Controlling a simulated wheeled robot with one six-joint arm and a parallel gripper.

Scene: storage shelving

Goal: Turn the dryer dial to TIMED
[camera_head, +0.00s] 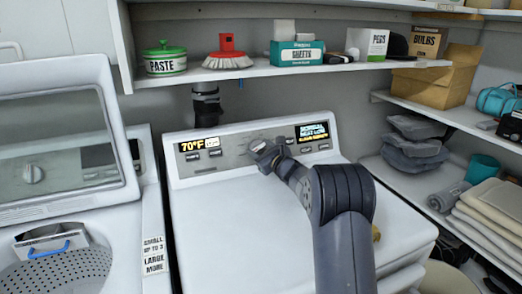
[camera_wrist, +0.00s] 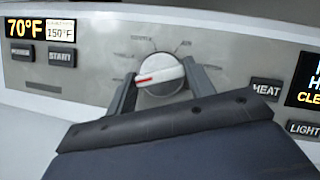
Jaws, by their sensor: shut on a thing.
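The dryer dial (camera_wrist: 160,74) is a round pale knob with a red pointer line, on the grey control panel of the dryer (camera_head: 235,225). In the wrist view the red line lies nearly level, its red end toward the left. Small labels ring the dial, too blurred to read surely. My gripper (camera_wrist: 158,84) has one finger on each side of the dial and is shut on it. In the head view my gripper (camera_head: 268,157) covers part of the dial (camera_head: 258,144).
Panel buttons flank the dial, such as START (camera_wrist: 62,57) and HEAT (camera_wrist: 266,89), with lit displays at both ends. A shelf (camera_head: 290,70) with boxes and a brush runs above. An open washer (camera_head: 60,140) stands left; shelves with towels (camera_head: 490,215) stand right.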

